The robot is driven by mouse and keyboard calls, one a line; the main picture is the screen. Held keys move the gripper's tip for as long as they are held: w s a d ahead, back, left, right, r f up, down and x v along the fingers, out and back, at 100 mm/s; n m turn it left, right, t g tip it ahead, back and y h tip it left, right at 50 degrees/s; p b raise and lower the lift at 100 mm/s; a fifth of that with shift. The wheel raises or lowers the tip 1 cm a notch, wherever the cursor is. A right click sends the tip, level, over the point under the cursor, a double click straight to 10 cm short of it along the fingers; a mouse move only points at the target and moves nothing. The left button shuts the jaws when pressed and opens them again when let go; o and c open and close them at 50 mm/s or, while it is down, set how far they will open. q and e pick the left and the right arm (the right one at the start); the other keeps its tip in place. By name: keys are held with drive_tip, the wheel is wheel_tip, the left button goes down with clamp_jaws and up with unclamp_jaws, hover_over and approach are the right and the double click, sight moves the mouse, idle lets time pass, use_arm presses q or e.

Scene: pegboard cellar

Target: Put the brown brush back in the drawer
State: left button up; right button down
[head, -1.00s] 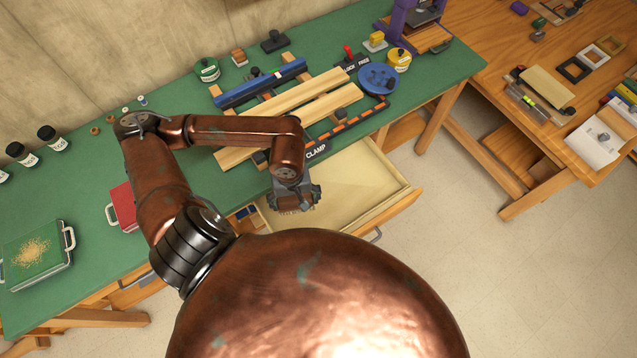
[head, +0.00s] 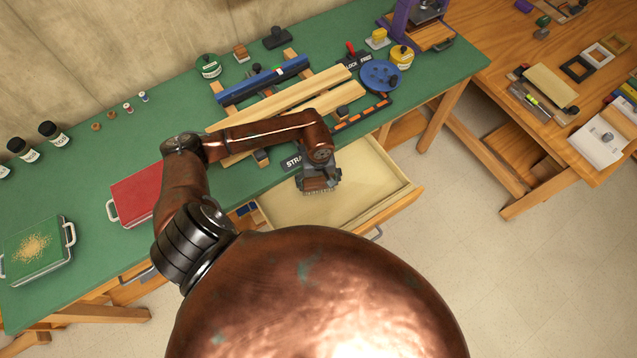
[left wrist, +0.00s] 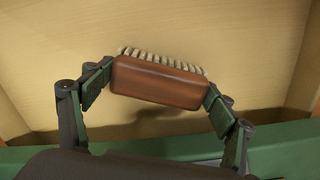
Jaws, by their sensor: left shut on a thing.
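The brown brush (left wrist: 158,83) is a wooden block with pale bristles. In the left wrist view it sits lengthwise between the two fingers of my left gripper (left wrist: 155,90), which is shut on its ends. In the head view my left gripper (head: 319,183) is over the open drawer (head: 372,205), with a little of the brush (head: 318,185) showing under it. The drawer has a bare pale floor where it shows. In the left wrist view the brush casts a shadow on the drawer floor (left wrist: 220,30), apart from it. My right gripper is not in view.
The green bench top (head: 110,150) lies behind the drawer, with wooden strips and a blue clamp bar (head: 262,82) on it. A red tray (head: 138,192) and a green tray (head: 38,255) stand at the left. A second wooden table (head: 520,120) stands at the right.

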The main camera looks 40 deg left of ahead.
sight(318, 182)
use_arm(q)
drive_tip(key=shift+f, duration=0.45)
drive_tip(key=shift+f, duration=0.2)
drive_tip(key=o, duration=1)
drive_tip(key=shift+r, duration=0.1)
wheel_tip(318, 182, up, 12)
drive_tip(key=shift+r, duration=0.1)
